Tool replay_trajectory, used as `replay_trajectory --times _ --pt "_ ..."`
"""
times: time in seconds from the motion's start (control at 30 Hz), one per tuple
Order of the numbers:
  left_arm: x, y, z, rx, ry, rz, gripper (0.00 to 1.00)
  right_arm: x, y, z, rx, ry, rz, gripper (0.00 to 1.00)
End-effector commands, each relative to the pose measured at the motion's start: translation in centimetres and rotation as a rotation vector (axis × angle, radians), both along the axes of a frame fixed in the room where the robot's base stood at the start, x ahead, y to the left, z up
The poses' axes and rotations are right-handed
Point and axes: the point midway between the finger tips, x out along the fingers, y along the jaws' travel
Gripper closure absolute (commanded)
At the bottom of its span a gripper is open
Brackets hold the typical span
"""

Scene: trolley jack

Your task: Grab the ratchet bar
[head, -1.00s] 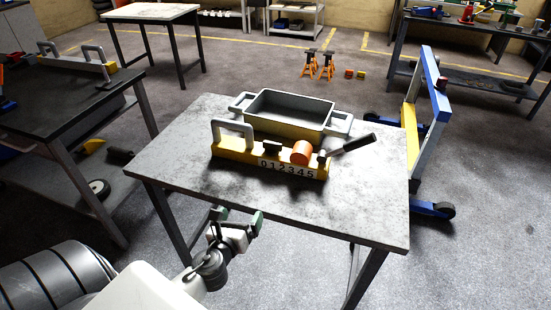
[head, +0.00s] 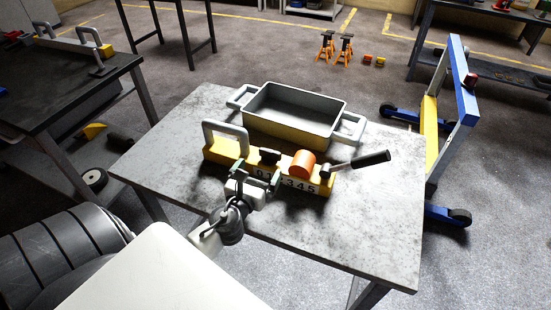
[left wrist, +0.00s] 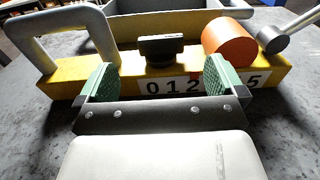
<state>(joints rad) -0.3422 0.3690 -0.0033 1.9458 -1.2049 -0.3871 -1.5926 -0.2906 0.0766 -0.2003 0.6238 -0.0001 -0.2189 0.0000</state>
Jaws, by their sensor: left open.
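A yellow bar (head: 222,152) marked with numbers lies on the grey table. It carries a grey loop handle (head: 226,132) at its left end, a black knob (head: 269,156), an orange cylinder (head: 303,164) and a lever with a black grip (head: 371,160) at its right end. My left gripper (head: 257,177) is open at the near side of the bar, partly covering its numbers. In the left wrist view its green-padded fingers (left wrist: 159,80) stand apart, with the black knob (left wrist: 161,50) beyond the gap between them. Nothing is between the fingers. My right gripper is not in view.
A grey and yellow tray (head: 292,130) with side handles stands just behind the bar. The table (head: 375,225) is bare at the front right. A blue and yellow wheeled frame (head: 458,85) stands beyond the table's right edge. A dark bench (head: 85,75) is at the left.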

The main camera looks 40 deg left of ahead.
Motion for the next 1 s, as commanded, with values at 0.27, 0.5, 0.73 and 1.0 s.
replay_trajectory --times 0.27,0.5,0.73,1.0 --pt "3.0 0.7 0.1 0.001 0.0 -0.001 0.02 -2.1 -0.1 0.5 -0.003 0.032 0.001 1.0" --pt "6.2 1.5 0.7 0.0 -0.001 0.001 0.02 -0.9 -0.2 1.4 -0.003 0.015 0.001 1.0" --pt "7.9 2.0 0.5 0.0 0.0 -0.001 0.02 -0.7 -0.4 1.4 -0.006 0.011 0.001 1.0" --pt "7.9 1.9 0.4 0.0 0.0 -0.001 0.14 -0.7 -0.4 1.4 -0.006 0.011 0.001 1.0"
